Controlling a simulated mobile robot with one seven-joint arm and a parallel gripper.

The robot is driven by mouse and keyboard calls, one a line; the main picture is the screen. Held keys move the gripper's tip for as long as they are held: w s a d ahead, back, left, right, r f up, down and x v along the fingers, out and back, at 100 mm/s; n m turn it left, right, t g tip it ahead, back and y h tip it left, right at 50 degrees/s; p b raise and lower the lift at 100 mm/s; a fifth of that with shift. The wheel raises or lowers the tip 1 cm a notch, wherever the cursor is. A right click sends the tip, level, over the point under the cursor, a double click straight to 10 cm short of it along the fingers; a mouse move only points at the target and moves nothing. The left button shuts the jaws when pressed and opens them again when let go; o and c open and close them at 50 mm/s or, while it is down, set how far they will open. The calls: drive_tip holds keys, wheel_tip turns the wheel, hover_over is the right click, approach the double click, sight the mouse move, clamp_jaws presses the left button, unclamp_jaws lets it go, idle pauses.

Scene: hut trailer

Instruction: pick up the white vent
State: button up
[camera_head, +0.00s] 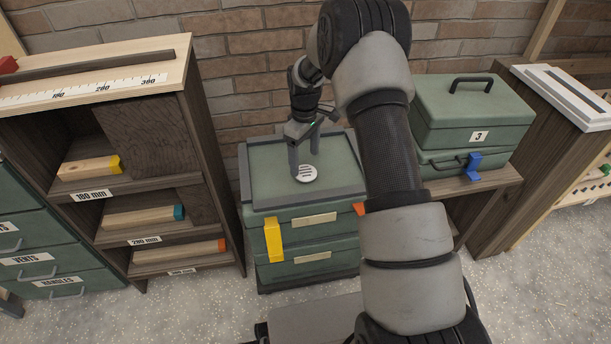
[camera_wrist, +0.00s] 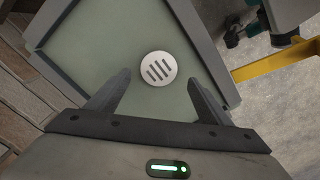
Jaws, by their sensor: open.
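The white vent (camera_head: 307,174) is a small round disc with dark slots. It lies flat on the green top (camera_head: 265,190) of a drawer cabinet with a raised grey rim. In the wrist view the vent (camera_wrist: 157,68) shows whole, a little beyond the fingertips and roughly between their lines. My gripper (camera_head: 305,162) is above the cabinet top with its fingers pointing down, one on each side of the vent as seen from the head. In the wrist view my gripper (camera_wrist: 158,75) is open, with nothing between its fingers.
A green case (camera_head: 470,115) marked 3 stands to the right on a wooden bench. A wooden shelf (camera_head: 205,150) with wood blocks stands close on the left. A brick wall (camera_head: 240,60) is behind. A yellow handle (camera_head: 273,239) is on the cabinet front.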

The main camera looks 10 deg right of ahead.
sight(306, 171)
wheel_tip(306, 171, down, 5)
drive_tip(key=shift+d+f+b, duration=0.15)
drive_tip(key=shift+f+b, duration=0.05)
drive_tip(key=shift+b, duration=0.65)
drive_tip(key=c, duration=1)
drive_tip(key=shift+r, duration=0.1)
drive_tip(key=shift+c, duration=0.2)
